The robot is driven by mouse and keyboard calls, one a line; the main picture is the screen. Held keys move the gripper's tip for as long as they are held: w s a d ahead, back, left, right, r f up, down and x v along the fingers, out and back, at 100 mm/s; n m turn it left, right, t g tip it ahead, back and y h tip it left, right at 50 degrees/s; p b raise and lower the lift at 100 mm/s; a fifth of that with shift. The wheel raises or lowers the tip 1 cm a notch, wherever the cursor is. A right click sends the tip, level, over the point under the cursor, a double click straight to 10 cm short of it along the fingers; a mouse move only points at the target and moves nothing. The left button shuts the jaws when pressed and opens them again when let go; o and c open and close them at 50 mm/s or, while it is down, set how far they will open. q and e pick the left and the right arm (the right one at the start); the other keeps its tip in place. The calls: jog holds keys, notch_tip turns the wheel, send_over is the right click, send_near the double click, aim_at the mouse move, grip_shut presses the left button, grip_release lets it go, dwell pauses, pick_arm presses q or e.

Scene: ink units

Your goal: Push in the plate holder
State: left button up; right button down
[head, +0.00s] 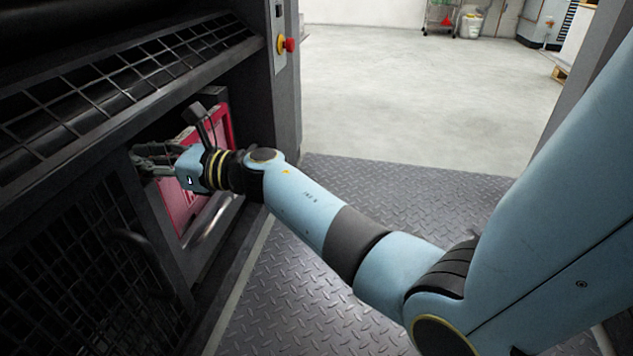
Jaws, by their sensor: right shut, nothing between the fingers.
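The plate holder (181,205) is a red and pink flat panel set in an opening in the side of the dark machine. It has a metal bar along its lower edge. My right gripper (138,161) is shut and empty, at the left edge of the panel. Its fingers are dark, and I cannot tell whether they touch the panel. My right wrist and a dark part hide the middle of the panel. My left gripper is not in view.
The dark machine has a mesh guard (85,275) at lower left and a slatted grille (150,75) above. A red button (290,45) on a yellow base sits on its post. Textured metal floor (290,290) lies below my arm. Open grey floor (430,100) stretches beyond.

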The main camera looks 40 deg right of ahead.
jog(key=shift+x, duration=0.95)
jog(key=shift+r, duration=0.1)
jog(key=shift+w+a, duration=0.1)
jog(key=shift+w, duration=0.05)
